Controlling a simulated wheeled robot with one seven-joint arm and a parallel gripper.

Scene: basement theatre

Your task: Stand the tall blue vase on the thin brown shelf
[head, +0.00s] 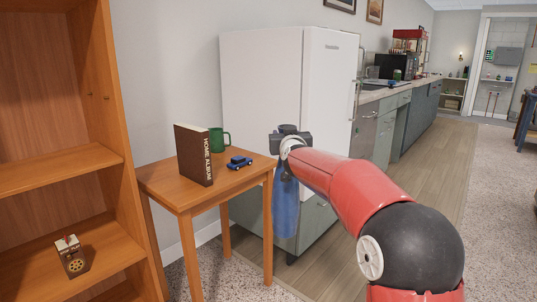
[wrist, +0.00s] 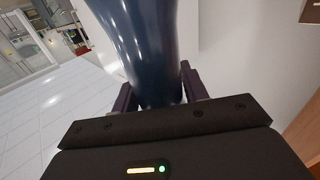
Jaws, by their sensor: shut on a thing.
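The tall blue vase (head: 285,212) hangs below my gripper (head: 287,165) in the head view, in front of the white fridge and clear of the small table. In the wrist view the dark blue glossy vase (wrist: 140,45) stands between the two fingers of my gripper (wrist: 158,92), which is shut on it. My wrist and forearm hide part of the grip in the head view. A brown wooden shelf unit (head: 112,160) stands at the far left, with several boards. I cannot tell whether it is the thin brown shelf.
A small wooden table (head: 182,198) holds a brown album (head: 193,155), a green mug (head: 217,139) and a blue toy car (head: 239,162). A small box (head: 71,257) sits on a lower board. A white fridge (head: 290,85) stands behind. Open floor (head: 425,165) lies right.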

